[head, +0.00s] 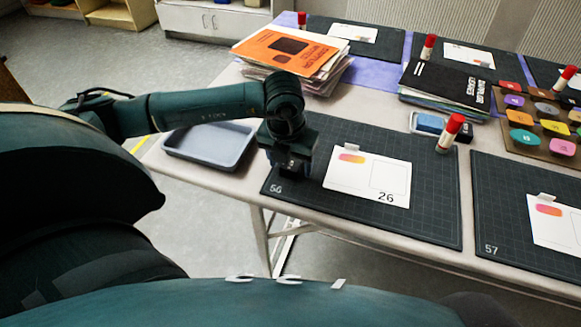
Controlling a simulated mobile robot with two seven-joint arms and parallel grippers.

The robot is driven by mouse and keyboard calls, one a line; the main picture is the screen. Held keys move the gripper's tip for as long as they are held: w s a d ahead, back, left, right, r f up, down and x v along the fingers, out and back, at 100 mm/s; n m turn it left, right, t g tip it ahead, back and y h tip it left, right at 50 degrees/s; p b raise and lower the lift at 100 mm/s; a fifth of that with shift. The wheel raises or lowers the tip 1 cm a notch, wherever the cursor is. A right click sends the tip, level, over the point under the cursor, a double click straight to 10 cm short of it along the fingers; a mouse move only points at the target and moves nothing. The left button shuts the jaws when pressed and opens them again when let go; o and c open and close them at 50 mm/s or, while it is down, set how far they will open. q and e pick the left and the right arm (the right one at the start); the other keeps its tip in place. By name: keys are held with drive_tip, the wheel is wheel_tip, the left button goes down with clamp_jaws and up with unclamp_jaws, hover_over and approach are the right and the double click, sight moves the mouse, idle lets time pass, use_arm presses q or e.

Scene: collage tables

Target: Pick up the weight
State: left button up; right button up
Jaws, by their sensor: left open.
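A small grey block (352,148), which looks like the weight, sits at the top edge of a white card (345,189) marked 26. The card lies on a dark cutting mat (430,215) marked 56. A similar small grey piece (547,197) is on the card of mat 57 at right. My left gripper (290,172) is over the left part of mat 56, left of the card and apart from the grey block. It points down and is open; its fingers are small and dark, and I see nothing between them. My right gripper is out of view.
A grey tray (210,162) stands left of the gripper. A pile of papers and folders (290,55) is behind it.

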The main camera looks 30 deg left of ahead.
sight(290, 165)
use_arm(q)
drive_tip(key=c, duration=1.3)
drive_tip(key=shift+o, duration=0.2)
drive_tip(key=shift+r, duration=0.1)
wheel_tip(290, 165, up, 10)
